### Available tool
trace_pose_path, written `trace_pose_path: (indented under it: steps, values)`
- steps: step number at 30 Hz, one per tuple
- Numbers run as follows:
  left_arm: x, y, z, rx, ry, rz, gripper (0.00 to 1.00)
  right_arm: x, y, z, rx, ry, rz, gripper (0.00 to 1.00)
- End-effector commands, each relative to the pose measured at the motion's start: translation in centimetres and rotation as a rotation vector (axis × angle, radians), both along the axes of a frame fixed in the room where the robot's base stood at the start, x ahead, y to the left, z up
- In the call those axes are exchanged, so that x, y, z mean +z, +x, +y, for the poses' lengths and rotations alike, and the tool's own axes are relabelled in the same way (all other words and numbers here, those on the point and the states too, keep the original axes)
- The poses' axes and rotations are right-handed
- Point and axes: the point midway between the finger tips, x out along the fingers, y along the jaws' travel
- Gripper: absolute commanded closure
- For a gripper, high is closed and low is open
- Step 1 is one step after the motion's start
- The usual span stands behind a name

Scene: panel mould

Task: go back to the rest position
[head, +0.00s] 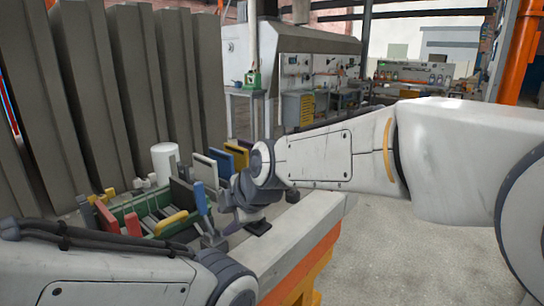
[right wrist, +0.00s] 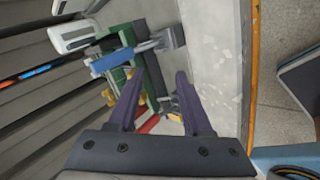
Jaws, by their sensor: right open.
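My right gripper (head: 238,210) comes in from the right in the head view, low over the concrete-coloured bench top. In the right wrist view its two dark fingers (right wrist: 159,88) stand apart with nothing held between them. A blue-handled tool with a grey metal end (head: 200,198) is just left of the gripper; it also shows beyond the fingers in the right wrist view (right wrist: 112,60). A green box (head: 128,210) with red and yellow pieces is further left, partly hidden by my left arm. My left arm crosses the lower left of the head view; its gripper is outside the picture.
Tall grey panels (head: 82,75) stand behind the bench. A white cylinder (head: 165,160) and a blue panel (head: 222,155) stand near the box. The bench has an orange lower edge (head: 318,262). Open floor (head: 385,255) lies to the right.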

Motion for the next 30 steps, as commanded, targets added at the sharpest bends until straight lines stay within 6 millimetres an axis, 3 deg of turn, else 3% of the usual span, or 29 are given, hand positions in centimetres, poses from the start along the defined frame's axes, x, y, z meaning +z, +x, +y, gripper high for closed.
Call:
trace_pose_path:
  steps: [1, 6, 9, 12, 21, 29, 30]
  values:
    - [0.0, 0.0, 0.0, 0.000, 0.000, 0.000, 1.00, -2.2, 0.6, -3.5, -0.151, 0.019, 0.084, 0.50]
    - [0.0, 0.0, 0.0, 0.000, 0.000, 0.000, 1.00, -8.7, -0.2, -14.1, -0.710, 0.130, 0.344, 0.50]
    - [0.0, 0.0, 0.0, 0.000, 0.000, 0.000, 1.00, -11.6, -1.8, -18.9, -0.993, 0.197, 0.449, 0.50]
    - [0.0, 0.0, 0.0, 0.000, 0.000, 0.000, 1.00, -13.5, -3.4, -22.1, -1.204, 0.249, 0.519, 0.50]
    - [0.0, 0.0, 0.0, 0.000, 0.000, 0.000, 1.00, -17.1, -8.0, -27.8, -1.644, 0.367, 0.635, 0.50]
    - [0.0, 0.0, 0.0, 0.000, 0.000, 0.000, 1.00, -19.0, -11.5, -30.7, -1.922, 0.444, 0.691, 0.50]
    - [0.0, 0.0, 0.0, 0.000, 0.000, 0.000, 1.00, -18.6, -11.5, -29.7, -1.883, 0.427, 0.695, 0.50]
